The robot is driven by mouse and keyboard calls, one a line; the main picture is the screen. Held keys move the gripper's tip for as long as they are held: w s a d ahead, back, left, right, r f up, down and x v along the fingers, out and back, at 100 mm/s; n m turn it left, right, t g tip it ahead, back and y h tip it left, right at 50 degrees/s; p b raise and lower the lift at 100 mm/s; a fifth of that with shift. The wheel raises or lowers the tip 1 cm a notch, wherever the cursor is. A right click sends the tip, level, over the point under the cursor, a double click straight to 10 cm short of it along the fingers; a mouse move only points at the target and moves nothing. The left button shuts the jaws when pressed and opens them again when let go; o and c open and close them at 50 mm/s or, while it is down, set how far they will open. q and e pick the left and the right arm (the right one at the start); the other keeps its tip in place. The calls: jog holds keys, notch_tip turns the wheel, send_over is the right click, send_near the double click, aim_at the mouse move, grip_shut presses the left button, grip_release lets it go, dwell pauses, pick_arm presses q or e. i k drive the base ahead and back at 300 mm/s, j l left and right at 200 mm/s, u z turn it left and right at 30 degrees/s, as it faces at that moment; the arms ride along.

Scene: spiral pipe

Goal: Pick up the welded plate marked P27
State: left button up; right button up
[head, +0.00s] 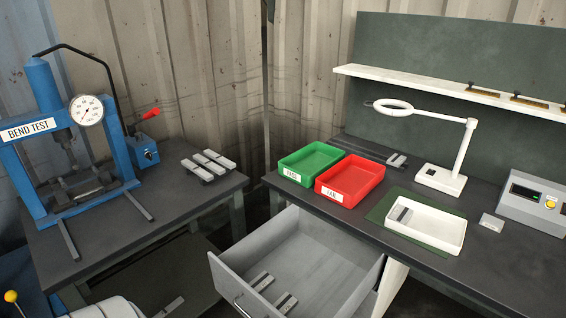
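Several pale welded plates (208,163) lie side by side on the left table. Two more plates (262,281) lie in the open grey drawer (345,290). A small plate (401,214) lies at the left end of the white tray (463,232), and small plate pieces (397,160) lie behind the red bin. No P27 mark can be read on any plate at this size. Neither of my grippers is in view.
A blue bend test press (45,90) stands on the left table. Green (330,155) and red (368,184) bins, a ring lamp (442,180) and a control box (530,204) stand on the right bench. The drawer sticks out below the bench.

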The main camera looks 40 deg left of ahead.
aim_at(264, 281)
jog(key=u, duration=1.55)
